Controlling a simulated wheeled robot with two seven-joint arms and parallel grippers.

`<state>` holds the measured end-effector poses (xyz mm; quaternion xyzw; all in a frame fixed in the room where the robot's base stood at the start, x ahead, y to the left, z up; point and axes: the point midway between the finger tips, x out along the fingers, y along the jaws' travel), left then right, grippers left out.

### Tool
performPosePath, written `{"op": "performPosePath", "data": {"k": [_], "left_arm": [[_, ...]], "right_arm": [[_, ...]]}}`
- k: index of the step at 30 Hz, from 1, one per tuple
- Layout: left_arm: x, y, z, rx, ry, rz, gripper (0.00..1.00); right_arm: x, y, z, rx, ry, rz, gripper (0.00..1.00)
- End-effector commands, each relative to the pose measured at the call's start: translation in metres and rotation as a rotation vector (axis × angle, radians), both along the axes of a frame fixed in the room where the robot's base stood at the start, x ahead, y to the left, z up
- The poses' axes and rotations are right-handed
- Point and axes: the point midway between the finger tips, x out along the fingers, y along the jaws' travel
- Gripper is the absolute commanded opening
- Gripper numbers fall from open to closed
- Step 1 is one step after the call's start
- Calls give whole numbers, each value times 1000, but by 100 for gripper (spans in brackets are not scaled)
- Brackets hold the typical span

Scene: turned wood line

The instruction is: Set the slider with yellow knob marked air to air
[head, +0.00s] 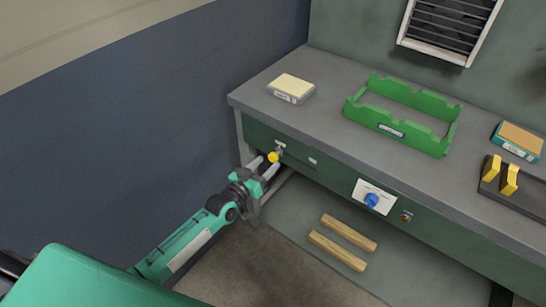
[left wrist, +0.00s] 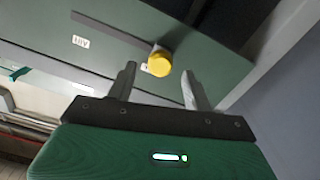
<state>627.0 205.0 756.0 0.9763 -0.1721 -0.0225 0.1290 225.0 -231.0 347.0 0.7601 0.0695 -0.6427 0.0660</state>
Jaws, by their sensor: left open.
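The slider's yellow knob (head: 273,157) sits on the green front panel of the bench, near its left end. It also shows in the left wrist view (left wrist: 160,63), with a white label (left wrist: 80,41) to its left on the panel. The label's print appears turned over in that view. My left gripper (head: 268,167) is open in front of the panel, its two fingers (left wrist: 158,85) to either side of the knob in the picture. I cannot tell whether they touch the knob. My right gripper is not in view.
A blue dial (head: 371,200) is on the panel to the right. On the bench top (head: 327,92) are a green crate (head: 443,144), a pale box (head: 291,88), a teal box (head: 518,141) and a dark tray with yellow pieces (head: 509,180). Wooden strips (head: 337,251) lie below.

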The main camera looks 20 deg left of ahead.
Motion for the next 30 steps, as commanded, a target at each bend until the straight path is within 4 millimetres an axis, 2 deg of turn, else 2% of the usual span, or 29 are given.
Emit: {"op": "performPosePath", "data": {"k": [3, 9, 21, 22, 27, 30], "left_arm": [[19, -6, 1, 0, -2, 1, 52], [38, -13, 0, 1, -1, 0, 52], [44, -16, 0, 1, 1, 1, 52], [44, -16, 0, 1, 1, 1, 50], [44, -16, 0, 1, 1, 1, 16], [44, -16, 0, 0, 1, 1, 0]], "right_arm": [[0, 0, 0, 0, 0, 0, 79], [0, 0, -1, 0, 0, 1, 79], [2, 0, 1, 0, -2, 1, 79], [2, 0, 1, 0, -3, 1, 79], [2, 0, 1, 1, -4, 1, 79], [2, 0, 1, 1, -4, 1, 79]]}}
